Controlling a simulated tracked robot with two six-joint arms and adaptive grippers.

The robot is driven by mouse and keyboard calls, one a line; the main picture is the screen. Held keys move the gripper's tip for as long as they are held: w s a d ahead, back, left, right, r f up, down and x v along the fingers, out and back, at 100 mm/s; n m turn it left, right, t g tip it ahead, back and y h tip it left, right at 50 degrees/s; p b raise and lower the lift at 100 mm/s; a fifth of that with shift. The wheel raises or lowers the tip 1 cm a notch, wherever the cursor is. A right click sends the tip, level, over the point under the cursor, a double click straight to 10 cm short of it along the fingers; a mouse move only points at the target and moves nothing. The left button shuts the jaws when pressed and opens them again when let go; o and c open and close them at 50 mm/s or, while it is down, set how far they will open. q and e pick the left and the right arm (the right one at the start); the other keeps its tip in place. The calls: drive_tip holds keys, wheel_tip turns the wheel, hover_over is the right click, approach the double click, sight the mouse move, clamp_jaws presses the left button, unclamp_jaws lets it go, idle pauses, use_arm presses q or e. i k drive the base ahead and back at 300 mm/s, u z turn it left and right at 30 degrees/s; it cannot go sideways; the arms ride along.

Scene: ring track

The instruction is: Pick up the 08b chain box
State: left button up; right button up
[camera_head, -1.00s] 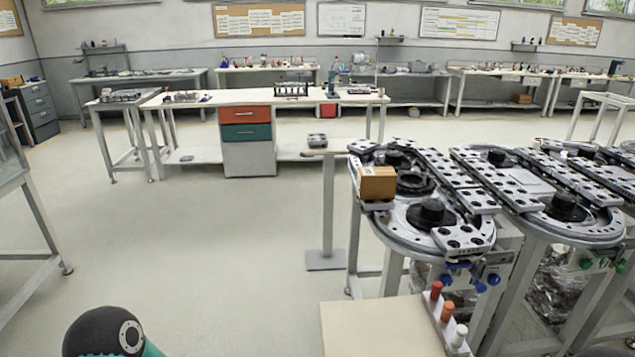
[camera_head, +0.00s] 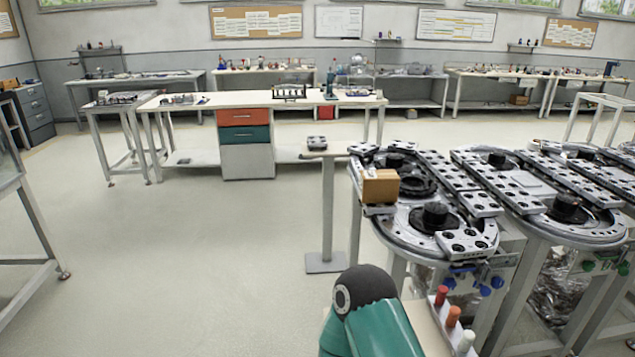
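A small brown cardboard box (camera_head: 381,186) sits upright on the near left corner of the ring track (camera_head: 430,215). It is the only box I see on this part of the track. I cannot read any label on it, so I cannot tell whether it is the 08b chain box. A teal arm link of mine with a dark rounded joint rises at the bottom centre, below the box and apart from it in the picture. Neither gripper is in view.
A small pedestal table (camera_head: 326,209) with a grey part (camera_head: 316,143) stands left of the track. Red, orange and white knobs (camera_head: 453,318) stand at the bottom right, near my arm. A workbench with drawers (camera_head: 246,145) is farther back.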

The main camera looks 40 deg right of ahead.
sight(375, 185)
drive_tip(key=u, duration=0.3)
drive_tip(key=i, duration=3.8)
drive_tip(key=z, duration=1.45)
drive_tip(key=i, duration=0.25)
drive_tip(key=z, duration=2.45)
drive_tip(key=k, duration=0.2)
drive_tip(key=u, duration=0.1)
